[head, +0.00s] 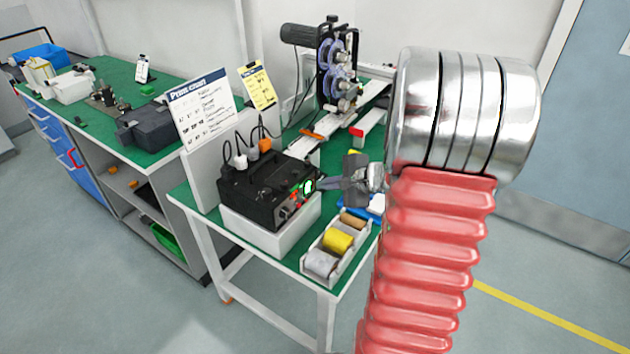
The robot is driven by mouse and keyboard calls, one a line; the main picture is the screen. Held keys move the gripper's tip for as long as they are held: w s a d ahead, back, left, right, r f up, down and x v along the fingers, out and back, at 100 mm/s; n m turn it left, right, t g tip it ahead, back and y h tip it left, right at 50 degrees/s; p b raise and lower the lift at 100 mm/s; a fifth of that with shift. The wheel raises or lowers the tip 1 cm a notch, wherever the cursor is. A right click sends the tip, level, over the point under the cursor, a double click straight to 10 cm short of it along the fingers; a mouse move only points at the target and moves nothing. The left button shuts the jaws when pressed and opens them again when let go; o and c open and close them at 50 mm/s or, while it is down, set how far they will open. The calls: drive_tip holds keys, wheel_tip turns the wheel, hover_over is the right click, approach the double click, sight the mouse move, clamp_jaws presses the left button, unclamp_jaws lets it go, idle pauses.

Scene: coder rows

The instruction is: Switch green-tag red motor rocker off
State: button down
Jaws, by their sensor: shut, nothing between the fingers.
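A black control box (268,190) sits on a white block on the near bench. Its right-hand face carries a lit green round display (308,186) and small red parts (294,196). Which red part is the motor rocker, its on or off position, and any green tag are too small to tell. My gripper (326,183) is shut and empty. Its tips point left at the box face, close to the green display. I cannot tell whether they touch it. My red ribbed arm sleeve and silver rings cover the right of the view.
A white tray with tape rolls (338,240) stands in front of the box. Cables and plugs (240,160) rise behind it. A reel machine (338,70) stands at the back. A sign (200,110) and yellow card (258,87) stand left. Floor is clear at front left.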

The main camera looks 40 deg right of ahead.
drive_tip(key=shift+s+d, duration=0.2)
drive_tip(key=shift+s, duration=0.3)
drive_tip(key=shift+s, duration=0.1)
drive_tip(key=s, duration=0.1)
drive_tip(key=s+d, duration=0.1)
drive_tip(key=s, duration=0.1)
drive_tip(key=s+f, duration=0.1)
drive_tip(key=shift+s+d, duration=0.25)
drive_tip(key=shift+d, duration=0.05)
idle(0.7)
